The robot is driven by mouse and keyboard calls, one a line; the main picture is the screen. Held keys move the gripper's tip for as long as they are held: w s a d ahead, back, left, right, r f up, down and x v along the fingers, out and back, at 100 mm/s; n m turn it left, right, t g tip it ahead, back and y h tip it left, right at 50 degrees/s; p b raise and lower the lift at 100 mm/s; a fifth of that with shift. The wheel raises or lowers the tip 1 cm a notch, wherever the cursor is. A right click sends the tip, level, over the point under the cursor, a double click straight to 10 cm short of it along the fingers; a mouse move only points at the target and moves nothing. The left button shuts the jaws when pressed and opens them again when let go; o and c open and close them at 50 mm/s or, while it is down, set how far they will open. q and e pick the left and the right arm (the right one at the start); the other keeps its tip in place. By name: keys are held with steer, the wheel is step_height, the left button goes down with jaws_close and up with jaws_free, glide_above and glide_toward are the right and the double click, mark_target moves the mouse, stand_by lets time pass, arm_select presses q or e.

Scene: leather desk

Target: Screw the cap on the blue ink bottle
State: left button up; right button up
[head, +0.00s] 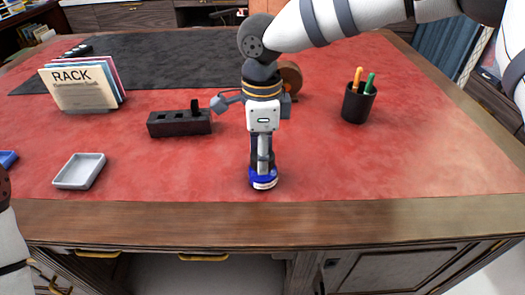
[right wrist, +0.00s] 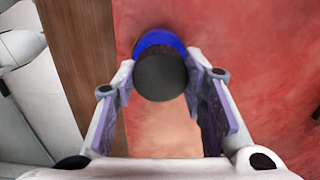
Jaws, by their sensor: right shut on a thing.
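The blue ink bottle (head: 263,181) stands upright near the front edge of the desk, with a pale label at its base. My right gripper (head: 262,165) points down over it from above. In the right wrist view, the black round cap (right wrist: 160,75) sits between the two fingers of my right gripper (right wrist: 158,85), with the blue bottle (right wrist: 158,40) directly beyond it. The gripper is shut on the cap. The cap is lined up over the bottle, but its seating on the neck is hidden. My left gripper is out of view; only part of my left arm shows at the left edge.
A dark block with slots (head: 180,122) lies left of the right gripper. A grey tray (head: 80,171) and a card rack (head: 83,85) are farther left. A pen cup (head: 358,102) stands right, and a brown roll (head: 291,77) is behind the gripper. The right front desk is clear.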

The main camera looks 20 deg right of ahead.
steer(key=shift+f, duration=0.15)
steer(key=shift+m, duration=0.6)
steer(key=shift+m+p, duration=0.55)
steer(key=shift+m, duration=0.55)
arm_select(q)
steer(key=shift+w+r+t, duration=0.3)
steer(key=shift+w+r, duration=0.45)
arm_select(e)
steer(key=shift+m, duration=0.3)
steer(key=shift+c, duration=0.2)
steer(key=shift+o, duration=0.2)
steer(key=shift+m, duration=0.6)
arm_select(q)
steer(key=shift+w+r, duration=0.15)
arm_select(e)
steer(key=m, duration=0.2)
steer(key=shift+m, duration=0.4)
steer(key=shift+c, duration=0.2)
